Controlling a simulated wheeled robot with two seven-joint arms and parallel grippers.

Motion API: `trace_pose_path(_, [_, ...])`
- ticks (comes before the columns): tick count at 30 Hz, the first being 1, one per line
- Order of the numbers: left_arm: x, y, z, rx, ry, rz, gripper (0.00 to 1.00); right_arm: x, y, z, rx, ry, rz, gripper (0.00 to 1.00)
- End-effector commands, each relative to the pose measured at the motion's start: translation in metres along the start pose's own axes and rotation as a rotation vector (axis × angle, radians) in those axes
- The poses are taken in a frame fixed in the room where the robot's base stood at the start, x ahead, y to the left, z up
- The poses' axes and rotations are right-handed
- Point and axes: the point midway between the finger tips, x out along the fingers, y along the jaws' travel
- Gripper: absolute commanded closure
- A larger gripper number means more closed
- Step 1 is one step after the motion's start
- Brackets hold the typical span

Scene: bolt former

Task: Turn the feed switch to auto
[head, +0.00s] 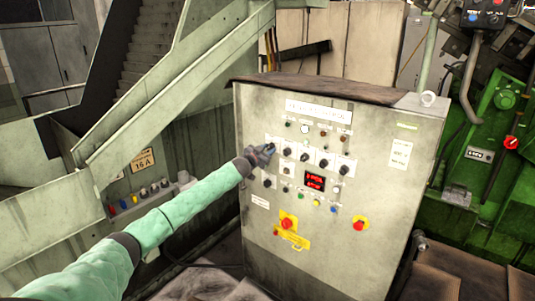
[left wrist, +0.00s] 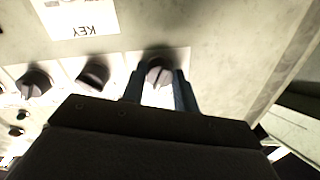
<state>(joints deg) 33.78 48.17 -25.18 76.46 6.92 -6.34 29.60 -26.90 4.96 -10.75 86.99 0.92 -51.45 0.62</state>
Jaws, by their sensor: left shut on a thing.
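The grey control cabinet (head: 378,225) stands in front of me with rows of switches, lamps and a red display. My left gripper (head: 268,149) is at the leftmost knob of a row of black rotary switches. In the left wrist view the two fingers (left wrist: 158,88) are shut on the sides of this dark knob (left wrist: 158,70), which sits on a white plate. Its label cannot be read, so I cannot tell from print that it is the feed switch. The gripper partly hides the knob and its plate. My right gripper is not in view.
More black knobs (head: 323,163) sit close to the right of the held one. A red stop button (head: 358,224) and a red switch on yellow (head: 288,223) are lower on the panel. A green stair frame (head: 150,130) rises at the left, and a green machine (head: 490,180) stands right.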

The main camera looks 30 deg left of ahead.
Motion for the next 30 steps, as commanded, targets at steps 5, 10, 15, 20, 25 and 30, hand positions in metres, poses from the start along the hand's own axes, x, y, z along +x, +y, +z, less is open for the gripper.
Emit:
trace_pose_path(5, [0.0, 0.0, 0.002, 0.136, 0.008, 0.001, 0.93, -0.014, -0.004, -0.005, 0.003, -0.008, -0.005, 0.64])
trace_pose_path(10, [0.0, 0.0, 0.001, 0.24, 0.014, 0.002, 0.93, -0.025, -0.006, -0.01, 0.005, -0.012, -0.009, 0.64])
trace_pose_path(15, [0.0, -0.001, 0.001, 0.309, 0.019, 0.003, 0.93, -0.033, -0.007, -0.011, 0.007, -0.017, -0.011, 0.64])
trace_pose_path(20, [0.0, -0.001, 0.001, 0.343, 0.021, 0.003, 0.93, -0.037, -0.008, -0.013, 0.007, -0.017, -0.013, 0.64])
trace_pose_path(25, [0.0, -0.001, 0.0, 0.355, 0.021, 0.003, 0.93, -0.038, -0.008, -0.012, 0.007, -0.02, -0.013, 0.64])
trace_pose_path(30, [0.0, -0.001, 0.0, 0.356, 0.022, 0.004, 0.93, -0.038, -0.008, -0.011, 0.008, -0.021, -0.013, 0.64])
